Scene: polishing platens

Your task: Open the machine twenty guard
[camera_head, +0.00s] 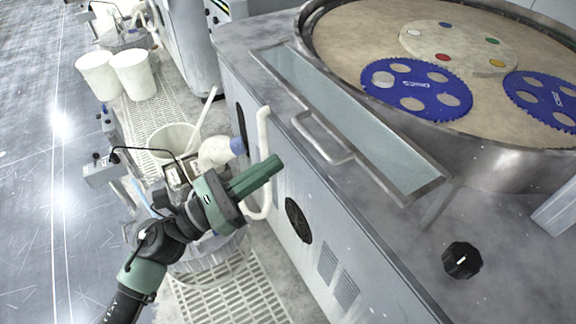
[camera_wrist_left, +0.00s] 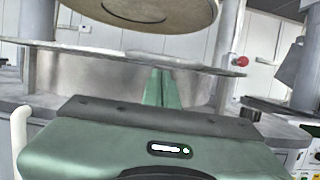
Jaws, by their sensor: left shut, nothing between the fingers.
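The guard (camera_head: 385,150) is a long, clear panel in a metal frame in front of the round platen in the head view. A bar handle (camera_head: 316,145) is fixed to its near long side. No machine number is readable. My left gripper (camera_head: 272,167) is shut and empty, beside the machine's front and a little below and left of the handle, apart from it. Its closed green fingers also show in the left wrist view (camera_wrist_left: 162,82), pointing toward a grey metal surface under a thin, level edge. My right gripper is not in view.
The platen (camera_head: 345,35) carries blue toothed carriers (camera_head: 415,88). A black knob (camera_head: 462,260) sits on the machine top. A pale vertical pipe (camera_head: 263,135), a white bucket (camera_head: 172,137) and a grated floor strip (camera_head: 235,290) lie near my left arm. A red knob (camera_wrist_left: 241,62) shows in the wrist view.

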